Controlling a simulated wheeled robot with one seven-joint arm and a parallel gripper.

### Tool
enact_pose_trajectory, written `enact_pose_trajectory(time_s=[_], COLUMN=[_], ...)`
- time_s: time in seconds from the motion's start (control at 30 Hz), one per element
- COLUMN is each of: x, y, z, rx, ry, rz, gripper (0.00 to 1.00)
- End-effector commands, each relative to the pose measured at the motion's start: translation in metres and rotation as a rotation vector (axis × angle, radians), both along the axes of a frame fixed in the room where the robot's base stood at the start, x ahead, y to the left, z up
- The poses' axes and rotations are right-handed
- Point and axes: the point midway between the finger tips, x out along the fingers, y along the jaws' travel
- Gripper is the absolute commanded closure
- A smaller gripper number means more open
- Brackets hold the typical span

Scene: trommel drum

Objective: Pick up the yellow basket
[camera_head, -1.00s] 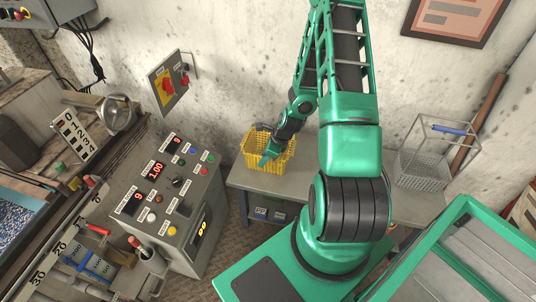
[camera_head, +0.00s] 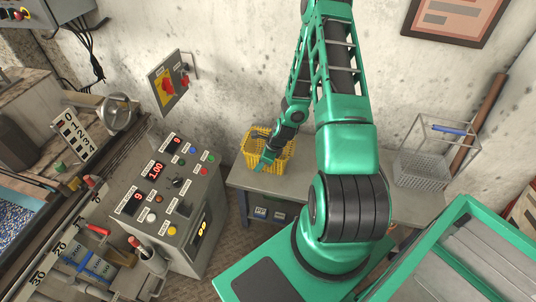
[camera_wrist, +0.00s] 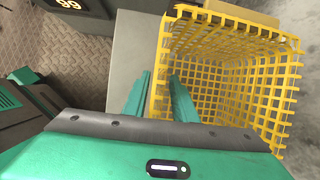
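The yellow basket (camera_head: 254,148), an open plastic lattice box, stands on the grey bench by the wall. In the wrist view the basket (camera_wrist: 282,92) fills the right half, and I look into its open top. My gripper (camera_head: 266,157) is at the basket's front side in the head view. In the wrist view, my gripper's (camera_wrist: 160,78) two green fingers stand on either side of the basket's near wall, one outside and one inside. A gap shows between the fingers, so they look open around the wall. Their lowest contact with the wall is hard to see.
The grey bench (camera_head: 240,181) carries a wire basket (camera_head: 424,168) at its right end. A control console (camera_head: 170,200) stands left of the bench. The concrete wall is close behind, with a yellow and red switch box (camera_head: 168,86). Blue items lie on the lower shelf.

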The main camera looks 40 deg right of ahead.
Motion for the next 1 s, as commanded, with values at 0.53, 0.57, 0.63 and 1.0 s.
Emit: enact_pose_trajectory(time_s=[0.53, 0.57, 0.63, 1.0], x=[0.0, 0.0, 0.0, -0.0001], y=[-0.0001, -0.0001, -0.0001, -0.0004], z=[-0.004, -0.004, -0.004, -0.004], rx=[0.0, 0.0, 0.0, 0.0], ry=[0.0, 0.0, 0.0, 0.0], rz=[0.0, 0.0, 0.0, 0.0], gripper=[0.75, 0.75, 0.89, 1.0])
